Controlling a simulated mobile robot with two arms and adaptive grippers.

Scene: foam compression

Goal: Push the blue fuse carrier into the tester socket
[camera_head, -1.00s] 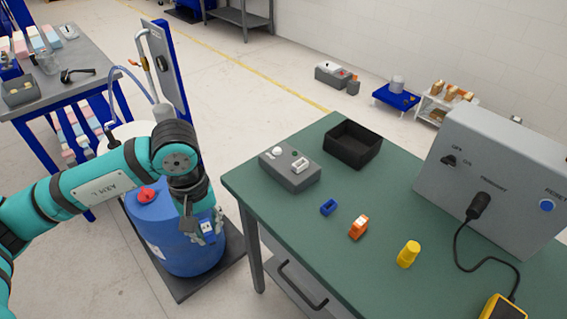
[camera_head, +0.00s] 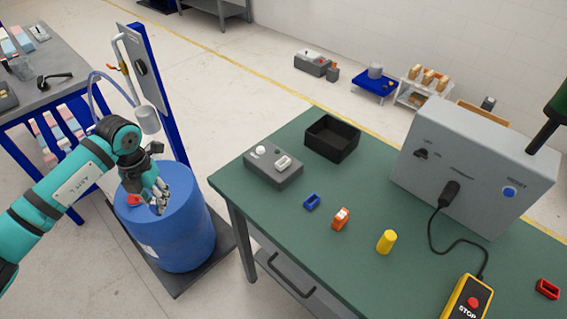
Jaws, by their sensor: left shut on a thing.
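My left gripper (camera_head: 157,197) is at the left, in front of the blue drum and well away from the table. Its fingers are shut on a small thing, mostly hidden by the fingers. A small hollow blue piece (camera_head: 311,202) lies on the green table; I cannot tell whether it is the blue fuse carrier. The grey tester box (camera_head: 273,172) is behind it and to its left, with a white knob and a pale socket-like part (camera_head: 284,162) on top. My right gripper is not in view.
The green table (camera_head: 290,235) also bears an orange piece (camera_head: 340,219), a yellow cylinder (camera_head: 387,242), a black bin (camera_head: 332,139), a grey control box (camera_head: 473,165), a stop box (camera_head: 466,298) and a red piece (camera_head: 547,289). A blue drum (camera_head: 182,232) stands left of it.

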